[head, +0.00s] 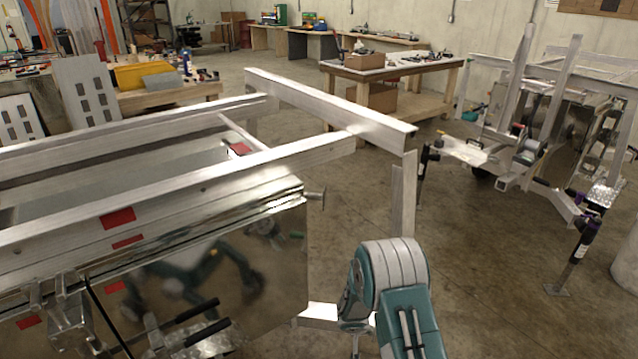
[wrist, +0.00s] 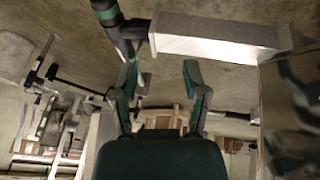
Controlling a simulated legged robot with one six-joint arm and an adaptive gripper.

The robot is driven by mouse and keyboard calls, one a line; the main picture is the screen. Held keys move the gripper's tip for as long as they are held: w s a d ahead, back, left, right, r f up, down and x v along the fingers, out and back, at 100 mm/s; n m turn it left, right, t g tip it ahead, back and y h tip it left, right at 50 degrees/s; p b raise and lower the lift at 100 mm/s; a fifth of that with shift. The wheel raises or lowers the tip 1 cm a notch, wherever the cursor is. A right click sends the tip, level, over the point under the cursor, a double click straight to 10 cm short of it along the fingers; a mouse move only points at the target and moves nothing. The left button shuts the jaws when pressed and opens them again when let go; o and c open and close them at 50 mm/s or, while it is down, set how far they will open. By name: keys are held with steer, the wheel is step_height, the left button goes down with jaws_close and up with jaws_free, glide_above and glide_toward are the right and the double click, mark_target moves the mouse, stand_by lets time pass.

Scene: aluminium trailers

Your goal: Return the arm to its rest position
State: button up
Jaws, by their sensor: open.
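My arm (head: 395,290), teal with a light grey joint, rises from the bottom edge of the head view, just right of the near trailer's front corner. My gripper (wrist: 160,70) shows in the wrist view with its two teal fingers apart and nothing between them. The head view does not clearly show the gripper; the arm's joint hides what lies beyond it. The wrist picture appears upside down, with the floor at the top. A light metal beam (wrist: 215,40) and a dark post with a green band (wrist: 110,15) are close to the fingers.
The near aluminium trailer (head: 250,235) with its shiny side panel fills the left. Its frame beam (head: 335,105) reaches towards the right. Another trailer (head: 570,130) stands at the right. A wooden workbench (head: 390,70) is farther back. Bare concrete floor (head: 480,270) lies right of my arm.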

steer(key=s+d+r+h, duration=0.1)
steer(key=s+d+r, duration=0.1)
steer(key=r, duration=0.8)
steer(key=s+d+r+m+t, duration=0.1)
steer(key=s+d+r, duration=0.1)
steer(key=r, duration=0.8)
steer(key=s+d+r+h, duration=0.1)
steer(key=s+d+r, duration=0.15)
steer(key=r, duration=0.85)
steer(key=s+a+r+y, duration=0.1)
steer(key=s+r, duration=0.3)
steer(key=s, duration=0.4)
steer(key=s+a+r+n+y, duration=0.1)
steer(key=s+r+y, duration=0.1)
steer(key=s+r, duration=0.3)
steer(key=s+a+r+n+y, duration=0.1)
steer(key=s+r, duration=0.3)
steer(key=s, duration=0.9)
steer(key=shift+a+r+t+y, duration=0.2)
steer(key=shift+t+y, duration=0.1)
steer(key=shift+y, duration=0.1)
